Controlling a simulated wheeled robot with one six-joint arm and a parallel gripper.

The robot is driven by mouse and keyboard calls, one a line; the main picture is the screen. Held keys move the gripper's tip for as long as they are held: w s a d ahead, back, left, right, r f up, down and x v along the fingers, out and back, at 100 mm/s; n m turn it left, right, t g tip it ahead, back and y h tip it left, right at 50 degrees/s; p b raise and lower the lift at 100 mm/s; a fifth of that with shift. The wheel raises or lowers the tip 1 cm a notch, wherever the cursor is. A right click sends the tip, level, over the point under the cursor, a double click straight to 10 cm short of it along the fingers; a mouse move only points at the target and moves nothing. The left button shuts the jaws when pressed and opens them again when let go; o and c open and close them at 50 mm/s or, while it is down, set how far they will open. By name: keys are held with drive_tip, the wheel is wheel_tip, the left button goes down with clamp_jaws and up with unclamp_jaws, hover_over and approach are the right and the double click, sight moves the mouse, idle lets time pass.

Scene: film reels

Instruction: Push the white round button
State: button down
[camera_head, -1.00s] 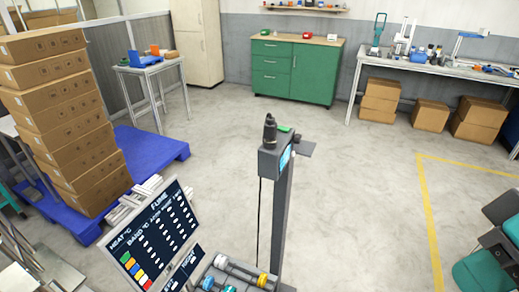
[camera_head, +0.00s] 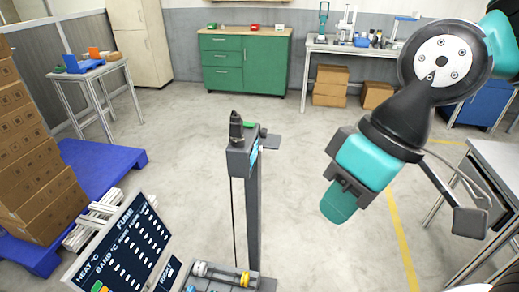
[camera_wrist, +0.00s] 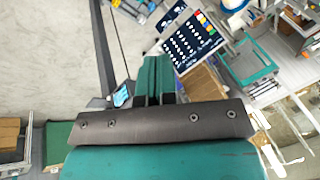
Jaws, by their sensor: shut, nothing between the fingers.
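A dark panel (camera_head: 120,240) lettered "FUME", "HEAT" and "BAND" stands at the lower left of the head view, with rows of small white marks. It also shows in the wrist view (camera_wrist: 189,45), with coloured patches along one edge. I cannot make out a white round button for certain in either view. My gripper (camera_head: 339,207) hangs in the air at the right of the head view, well apart from the panel and right of the grey post. Its teal fingers (camera_wrist: 153,79) are together in the wrist view, with nothing between them.
A grey post (camera_head: 242,165) with a small screen and a black knob stands between the panel and my gripper. Stacked boxes (camera_head: 30,160) stand on a blue pallet (camera_head: 105,163) at left. A green cabinet (camera_head: 245,62) is at the back.

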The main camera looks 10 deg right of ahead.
drive_tip(key=w+a+f+m+t+y+b, duration=0.1)
drive_tip(key=w+f+m, duration=0.1)
drive_tip(key=w+m, duration=0.25)
drive_tip(key=w+a+f+m+t+y+b, duration=0.1)
drive_tip(key=w+a+f+m+y+b, duration=0.15)
drive_tip(key=w, duration=0.35)
drive_tip(key=m+t+b, duration=0.3)
drive_tip(key=m+t, duration=0.4)
drive_tip(key=m, duration=0.9)
approach(261, 149)
drive_tip(key=s, duration=0.4)
drive_tip(key=w+d+f+m+t+h+b, duration=0.1)
drive_tip(key=w+d+f+m+t, duration=0.3)
drive_tip(key=m, duration=0.5)
drive_tip(key=w+d+f+h, duration=0.1)
drive_tip(key=d, duration=0.1)
drive_tip(key=shift+w+d+f, duration=0.35)
drive_tip(key=shift+w+f, duration=0.05)
drive_tip(key=w+a+p, duration=0.3)
drive_tip(key=a+p, duration=0.4)
drive_tip(key=a, duration=0.1)
drive_tip(key=shift+w, duration=0.15)
